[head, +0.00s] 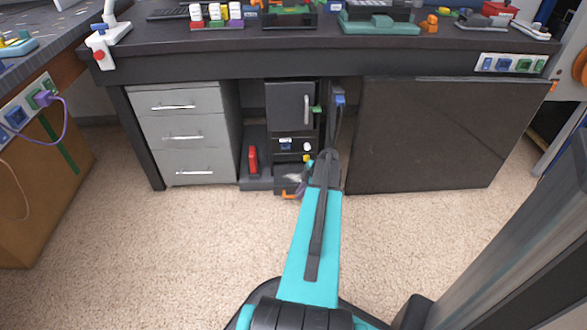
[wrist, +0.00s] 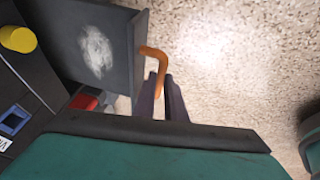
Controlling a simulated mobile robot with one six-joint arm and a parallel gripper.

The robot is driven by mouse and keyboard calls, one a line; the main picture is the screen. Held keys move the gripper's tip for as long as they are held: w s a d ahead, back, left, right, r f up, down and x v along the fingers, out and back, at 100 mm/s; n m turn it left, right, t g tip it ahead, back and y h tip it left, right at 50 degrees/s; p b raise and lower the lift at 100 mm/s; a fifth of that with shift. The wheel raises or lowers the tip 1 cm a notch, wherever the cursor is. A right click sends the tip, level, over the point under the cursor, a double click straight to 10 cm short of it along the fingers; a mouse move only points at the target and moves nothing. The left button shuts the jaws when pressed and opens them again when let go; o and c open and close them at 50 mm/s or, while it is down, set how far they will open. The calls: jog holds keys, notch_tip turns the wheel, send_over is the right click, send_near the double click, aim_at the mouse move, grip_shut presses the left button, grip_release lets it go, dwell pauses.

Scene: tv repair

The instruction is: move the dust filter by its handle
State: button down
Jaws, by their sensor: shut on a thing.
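The dust filter (wrist: 125,45) is a dark flat panel with a whitish dust patch in the wrist view, standing out beside the dark unit's front. Its bent orange handle (wrist: 154,56) is on the edge nearest my gripper. My gripper (wrist: 163,84) is shut on the orange handle, with its two dark fingers on either side of it. In the head view the orange handle (head: 290,195) shows low at the front of the dark unit (head: 285,105) under the desk. My arm and gripper partly hide the filter there.
Grey drawers (head: 180,135) stand left of the unit, and a large dark panel (head: 430,135) stands to the right. A red object (head: 252,158) is close on the left. Yellow knob (wrist: 18,39) sits on the unit's front. Carpet in front (head: 170,250) is clear.

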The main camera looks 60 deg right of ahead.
jog(key=shift+s+a, duration=0.4)
jog(key=shift+a, duration=0.15)
jog(key=c, duration=1.8)
grip_release()
jog(key=shift+r, duration=0.1)
jog(key=shift+p+v, duration=3.05)
jog(key=shift+v, duration=3.8)
